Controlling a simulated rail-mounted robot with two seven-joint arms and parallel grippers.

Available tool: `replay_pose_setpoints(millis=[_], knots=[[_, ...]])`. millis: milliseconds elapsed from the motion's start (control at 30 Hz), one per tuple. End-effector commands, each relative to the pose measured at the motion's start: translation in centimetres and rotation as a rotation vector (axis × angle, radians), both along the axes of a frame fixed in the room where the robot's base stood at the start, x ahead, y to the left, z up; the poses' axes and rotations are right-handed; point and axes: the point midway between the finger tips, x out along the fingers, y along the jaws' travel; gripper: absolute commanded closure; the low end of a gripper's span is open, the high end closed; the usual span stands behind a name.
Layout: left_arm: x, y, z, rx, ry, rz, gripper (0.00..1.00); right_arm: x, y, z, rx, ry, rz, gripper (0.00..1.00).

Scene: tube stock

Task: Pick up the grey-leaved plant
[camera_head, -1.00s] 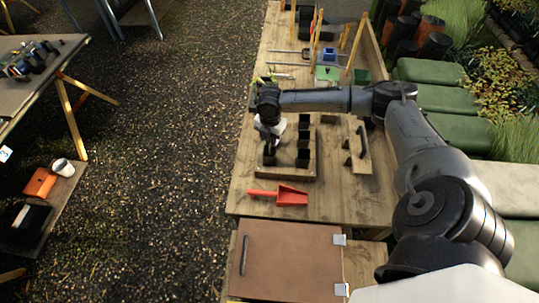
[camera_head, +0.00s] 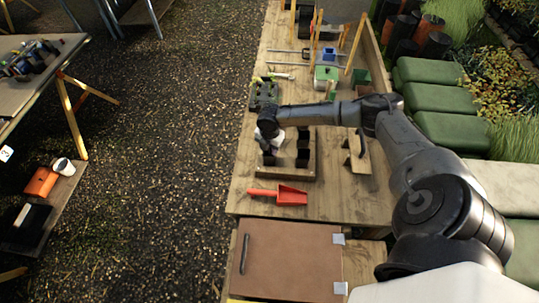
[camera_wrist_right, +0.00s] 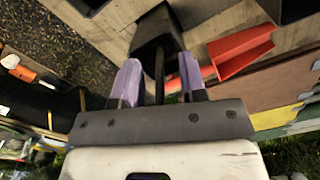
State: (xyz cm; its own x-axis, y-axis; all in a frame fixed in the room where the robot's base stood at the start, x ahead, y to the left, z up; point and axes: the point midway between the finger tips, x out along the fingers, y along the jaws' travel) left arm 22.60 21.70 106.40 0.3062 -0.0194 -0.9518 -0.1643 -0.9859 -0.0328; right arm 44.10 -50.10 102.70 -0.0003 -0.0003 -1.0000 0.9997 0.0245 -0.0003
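I cannot make out a grey-leaved plant for certain in either view. A dark cell tray (camera_head: 264,92) with small green shoots at its far edge stands beyond my right wrist in the head view. My right gripper (camera_head: 270,150) is low over the left side of a wooden tray (camera_head: 288,178) of black pots. In the right wrist view its lilac fingers (camera_wrist_right: 160,82) stand apart, on either side of a dark narrow upright shape. A black square pot (camera_wrist_right: 156,32) is just past the fingertips; contact cannot be told. My left gripper is not in view.
A red scoop (camera_head: 290,197) lies in front of the pot tray, and it shows in the wrist view (camera_wrist_right: 238,50). A wooden board with a handle (camera_head: 358,152) lies to the right. A green box (camera_head: 326,74) stands further back.

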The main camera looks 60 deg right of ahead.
Motion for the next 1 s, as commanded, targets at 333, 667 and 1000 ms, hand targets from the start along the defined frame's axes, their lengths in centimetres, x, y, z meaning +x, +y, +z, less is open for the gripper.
replay_pose_setpoints(millis=[333, 667, 1000], knots=[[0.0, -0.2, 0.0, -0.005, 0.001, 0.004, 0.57, 0.0, 0.0, 0.0, 0.000, 0.000, 0.000, 0.94], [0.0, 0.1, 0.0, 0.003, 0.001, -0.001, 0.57, 0.0, 0.0, 0.1, 0.000, 0.000, 0.000, 1.00], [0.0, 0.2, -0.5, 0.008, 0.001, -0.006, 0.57, 0.1, -0.1, 4.5, -0.002, -0.003, 0.001, 1.00]])
